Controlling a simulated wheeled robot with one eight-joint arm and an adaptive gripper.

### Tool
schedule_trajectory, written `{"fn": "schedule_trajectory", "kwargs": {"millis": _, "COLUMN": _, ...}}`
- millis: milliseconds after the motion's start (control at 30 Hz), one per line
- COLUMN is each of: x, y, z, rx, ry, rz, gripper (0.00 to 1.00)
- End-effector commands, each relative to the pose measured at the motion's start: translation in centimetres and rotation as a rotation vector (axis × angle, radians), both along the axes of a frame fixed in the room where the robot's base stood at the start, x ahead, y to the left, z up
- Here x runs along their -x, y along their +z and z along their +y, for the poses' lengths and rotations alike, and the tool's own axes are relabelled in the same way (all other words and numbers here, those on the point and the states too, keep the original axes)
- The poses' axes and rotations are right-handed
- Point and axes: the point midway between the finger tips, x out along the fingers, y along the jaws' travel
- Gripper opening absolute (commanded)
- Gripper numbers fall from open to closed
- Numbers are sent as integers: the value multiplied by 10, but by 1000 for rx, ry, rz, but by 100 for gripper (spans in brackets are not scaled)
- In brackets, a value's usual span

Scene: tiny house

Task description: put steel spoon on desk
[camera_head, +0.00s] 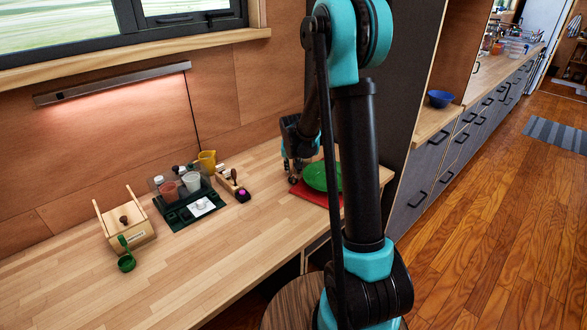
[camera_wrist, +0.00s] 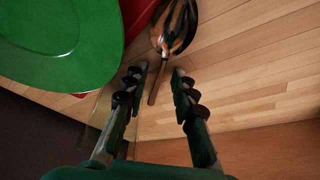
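The steel spoon (camera_wrist: 178,28) shows at the top of the wrist view, its shiny bowl away from me and its handle pointing back between my fingertips. Pale wooden desk boards (camera_wrist: 250,70) show behind and beside it. My gripper (camera_wrist: 160,72) is open, with a finger on each side of the handle and visible gaps. In the head view my gripper (camera_head: 293,176) is low at the back of the wooden desk (camera_head: 215,255), just left of the green plate. The spoon cannot be clearly made out there.
A green plate (camera_head: 320,176) rests on a red mat (camera_head: 316,196) beside my gripper. The front of the desk is clear.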

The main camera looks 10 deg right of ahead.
Motion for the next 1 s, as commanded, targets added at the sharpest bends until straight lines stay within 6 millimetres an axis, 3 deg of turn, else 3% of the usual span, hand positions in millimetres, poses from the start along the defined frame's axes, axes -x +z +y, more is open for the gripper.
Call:
{"fn": "schedule_trajectory", "kwargs": {"millis": 267, "x": 6, "y": 17, "z": 1, "rx": 0, "ry": 0, "rz": 0, "gripper": 26}}
{"fn": "schedule_trajectory", "kwargs": {"millis": 700, "x": 34, "y": 84, "z": 6, "rx": 0, "ry": 0, "rz": 0, "gripper": 26}}
{"fn": "schedule_trajectory", "kwargs": {"millis": 1000, "x": 45, "y": 111, "z": 8, "rx": 0, "ry": 1, "rz": 0, "gripper": 26}}
